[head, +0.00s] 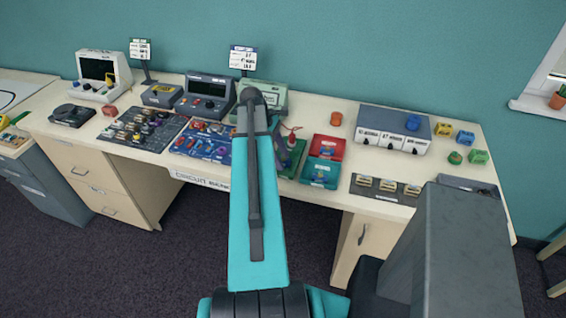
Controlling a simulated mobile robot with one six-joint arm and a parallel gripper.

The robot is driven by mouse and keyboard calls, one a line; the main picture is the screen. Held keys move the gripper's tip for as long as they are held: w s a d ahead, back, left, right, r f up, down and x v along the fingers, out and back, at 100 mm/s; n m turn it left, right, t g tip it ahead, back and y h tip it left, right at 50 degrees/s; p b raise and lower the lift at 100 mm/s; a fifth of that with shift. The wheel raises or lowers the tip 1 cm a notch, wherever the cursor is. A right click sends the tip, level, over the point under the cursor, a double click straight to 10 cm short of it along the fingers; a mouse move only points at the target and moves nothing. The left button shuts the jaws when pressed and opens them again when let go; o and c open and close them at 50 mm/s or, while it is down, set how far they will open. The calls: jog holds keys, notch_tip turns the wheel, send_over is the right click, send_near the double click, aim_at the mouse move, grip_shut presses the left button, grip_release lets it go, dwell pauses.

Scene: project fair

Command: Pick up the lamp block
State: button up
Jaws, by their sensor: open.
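No block is clearly recognisable as the lamp block at this size. A blue piece (413,122) sits on top of the grey drawer unit (375,117). An orange piece (336,118) lies left of that unit. My arm reaches up the middle of the head view over the bench. My gripper does not show; the arm link hides that area.
A red tray (329,147) and a teal tray (322,172) stand right of my arm. A dark component board (143,130) and a blue board (202,140) lie to its left. Instruments line the back. A dark strip (385,189) with several parts lies at the front right.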

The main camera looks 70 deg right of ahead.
grip_shut()
dwell(0.3)
jog(key=shift+r, duration=0.1)
